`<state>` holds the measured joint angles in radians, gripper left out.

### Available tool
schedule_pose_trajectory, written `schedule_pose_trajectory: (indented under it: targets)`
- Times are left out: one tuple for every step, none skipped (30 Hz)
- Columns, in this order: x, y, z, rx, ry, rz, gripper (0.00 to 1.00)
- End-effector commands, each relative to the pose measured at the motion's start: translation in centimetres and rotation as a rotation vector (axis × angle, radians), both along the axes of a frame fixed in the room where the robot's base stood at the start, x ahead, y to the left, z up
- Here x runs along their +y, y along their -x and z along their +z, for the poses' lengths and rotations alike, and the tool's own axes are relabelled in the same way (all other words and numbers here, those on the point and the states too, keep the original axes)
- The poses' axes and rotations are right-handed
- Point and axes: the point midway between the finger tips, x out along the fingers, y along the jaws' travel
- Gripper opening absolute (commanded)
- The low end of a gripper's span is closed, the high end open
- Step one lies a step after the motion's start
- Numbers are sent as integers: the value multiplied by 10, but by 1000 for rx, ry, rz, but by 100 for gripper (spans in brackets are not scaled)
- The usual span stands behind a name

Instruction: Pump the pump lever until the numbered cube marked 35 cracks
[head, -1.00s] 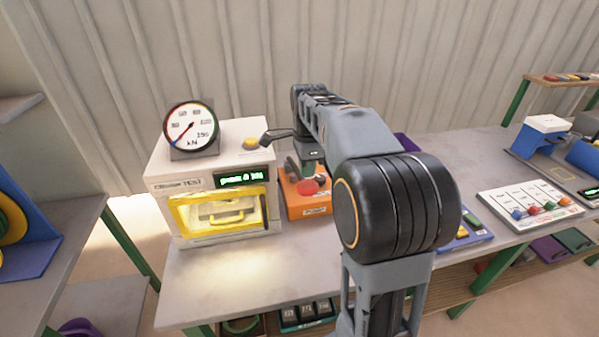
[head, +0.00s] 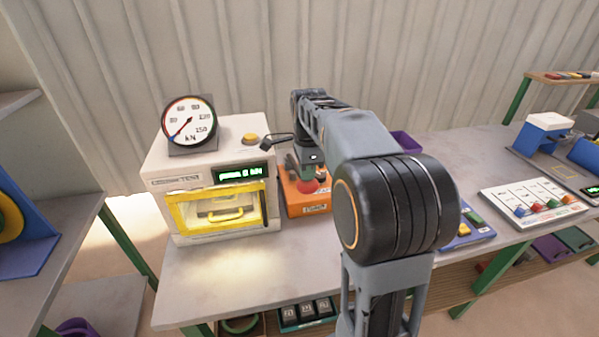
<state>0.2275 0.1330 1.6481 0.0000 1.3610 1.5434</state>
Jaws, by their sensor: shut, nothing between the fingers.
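The orange pump (head: 312,208) stands on the bench just right of the white press (head: 215,208). A red round part (head: 308,187) shows on top of the pump; I cannot tell whether it belongs to the lever. My gripper (head: 299,172) points down over the pump, close to the red part; contact is unclear. It is shut and empty, and my arm partly hides it. A black handle-like piece (head: 277,138) lies left of my wrist. The press has a yellow-framed window (head: 218,210). Any cube inside is unreadable, and I see no 35.
A tray of dark numbered cubes (head: 306,310) sits below the bench.

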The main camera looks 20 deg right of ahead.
Motion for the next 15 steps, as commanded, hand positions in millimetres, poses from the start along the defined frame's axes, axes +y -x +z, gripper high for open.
schedule_pose_trajectory:
  targets:
    - [0,0,-9,1,0,0,0]
    - [0,0,-11,1,0,0,0]
    - [0,0,-15,0,0,0,0]
    - [0,0,-18,0,0,0,0]
    - [0,0,-20,0,0,0,0]
    - [0,0,-24,0,0,0,0]
    - [0,0,-27,0,0,0,0]
    - [0,0,-23,0,0,0,0]
    - [0,0,-22,1,1,0,0]
    - [0,0,-22,2,1,1,0]
    - [0,0,-23,3,0,1,0]
    - [0,0,-23,4,0,1,0]
    - [0,0,-23,5,1,1,0]
    - [0,0,-23,5,1,1,0]
    - [0,1,-23,6,1,1,0]
